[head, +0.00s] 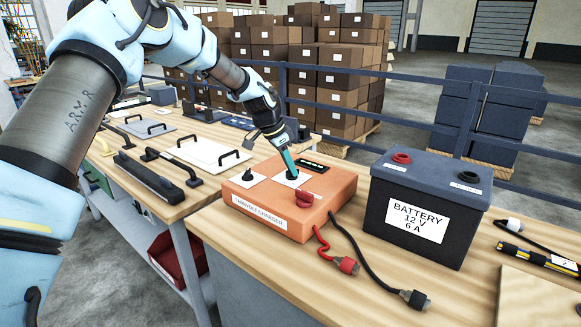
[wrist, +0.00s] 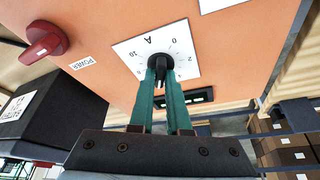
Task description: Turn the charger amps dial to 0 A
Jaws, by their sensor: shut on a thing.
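The orange charger box (head: 265,215) stands on the wooden bench. Its amps dial is a black knob (wrist: 158,62) on a white plate (wrist: 128,48) marked A, with 0, 2 and 10 readable. The plate also shows in the head view (head: 305,181). My gripper (wrist: 164,68) reaches down onto this dial, its two teal fingers shut on the knob from both sides. In the head view my gripper (head: 291,172) hides most of the knob. The fingers cover part of the scale, and I cannot tell which number the dial points to.
A red power knob (head: 304,198) sits near the dial; it also shows in the wrist view (wrist: 46,41). A small display (head: 314,165) lies behind the dial. A dark battery (head: 425,195) stands to the right. Red and black clamps (head: 348,265) lie on the bench in front.

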